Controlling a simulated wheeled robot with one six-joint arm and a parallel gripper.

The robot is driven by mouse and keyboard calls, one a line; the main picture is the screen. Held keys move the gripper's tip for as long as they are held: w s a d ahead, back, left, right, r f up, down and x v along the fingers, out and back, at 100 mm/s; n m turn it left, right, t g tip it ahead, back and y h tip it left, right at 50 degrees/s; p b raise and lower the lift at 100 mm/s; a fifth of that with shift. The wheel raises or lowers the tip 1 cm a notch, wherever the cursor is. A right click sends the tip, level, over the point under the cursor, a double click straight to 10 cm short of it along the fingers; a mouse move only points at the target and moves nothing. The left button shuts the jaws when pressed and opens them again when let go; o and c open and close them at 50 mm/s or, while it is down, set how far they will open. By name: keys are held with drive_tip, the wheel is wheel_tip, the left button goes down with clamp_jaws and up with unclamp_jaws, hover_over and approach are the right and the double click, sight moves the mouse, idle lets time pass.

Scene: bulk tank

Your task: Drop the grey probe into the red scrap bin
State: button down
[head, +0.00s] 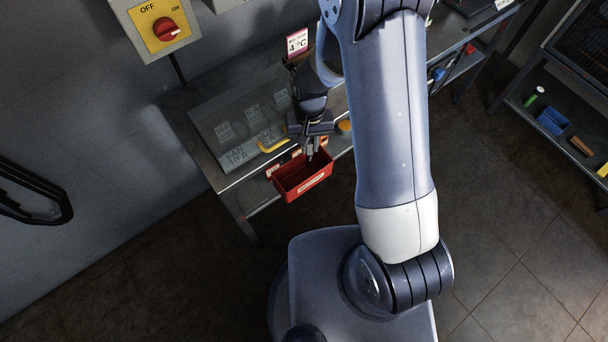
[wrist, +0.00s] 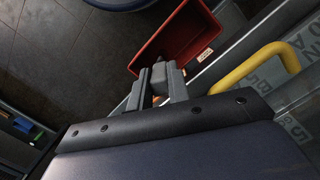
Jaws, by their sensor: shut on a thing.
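The red scrap bin (head: 303,182) hangs at the front edge of the bench in the head view, with a pale label on its front. It also shows in the wrist view (wrist: 178,40), open side facing the camera. My gripper (head: 311,150) is above the bin's back edge in the head view. In the wrist view my gripper (wrist: 158,82) is shut on the grey probe (wrist: 159,68), a small grey piece between the fingertips, its tip near the bin's rim. Much of the probe is hidden by the fingers.
A yellow handle (head: 272,147) is beside the gripper on the bench panel (head: 240,125). A red rotary switch (head: 166,29) is on the wall. A shelf with small coloured items (head: 552,121) stands at the right. The floor in front is clear.

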drive_tip(key=shift+f, duration=0.6)
drive_tip(key=c, duration=1.3)
unclamp_jaws()
drive_tip(key=shift+r, duration=0.1)
drive_tip(key=shift+o, duration=0.2)
wheel_tip(320, 180, up, 11)
drive_tip(key=w, duration=0.1)
drive_tip(key=shift+w, duration=0.15)
drive_tip(key=shift+f, duration=0.2)
